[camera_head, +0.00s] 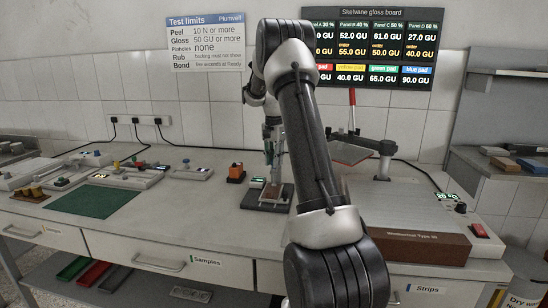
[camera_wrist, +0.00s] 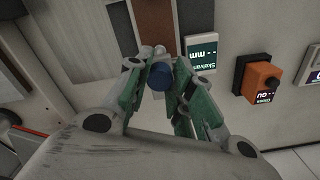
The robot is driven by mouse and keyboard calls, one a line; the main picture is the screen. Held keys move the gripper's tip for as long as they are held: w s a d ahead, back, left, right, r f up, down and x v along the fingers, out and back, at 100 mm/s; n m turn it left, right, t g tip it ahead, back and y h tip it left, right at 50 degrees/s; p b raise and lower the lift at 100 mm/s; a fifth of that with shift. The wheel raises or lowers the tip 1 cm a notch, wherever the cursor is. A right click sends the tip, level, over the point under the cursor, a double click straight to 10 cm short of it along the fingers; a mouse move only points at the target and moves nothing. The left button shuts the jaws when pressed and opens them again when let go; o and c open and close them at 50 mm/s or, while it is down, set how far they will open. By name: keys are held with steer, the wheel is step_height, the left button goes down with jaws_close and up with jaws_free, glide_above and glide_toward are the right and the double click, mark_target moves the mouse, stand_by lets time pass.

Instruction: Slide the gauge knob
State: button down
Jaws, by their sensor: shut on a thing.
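The gauge (camera_head: 246,203) is a small dark-based device on the bench, with a small lit display (camera_head: 257,183). In the wrist view its display (camera_wrist: 200,53) reads "-- mm", beside a brown strip (camera_wrist: 155,22) on a grey plate. The gauge knob (camera_wrist: 159,75) is blue and round and sits between my green-padded fingers. My gripper (camera_wrist: 158,78) is shut on it from both sides; it points down over the gauge in the head view (camera_head: 271,165). The fingers hide the knob's sides, and the knob cannot be made out in the head view.
An orange-topped gloss meter (camera_head: 236,173) stands just left of the gauge; it also shows in the wrist view (camera_wrist: 261,80). A green mat (camera_head: 94,201) and trays of small parts lie farther left. A large machine (camera_head: 400,215) with a red switch fills the bench's right.

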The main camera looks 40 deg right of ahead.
steer(key=c, duration=1.2)
jaws_free()
steer(key=shift+r, duration=0.1)
step_height(320, 180, up, 12)
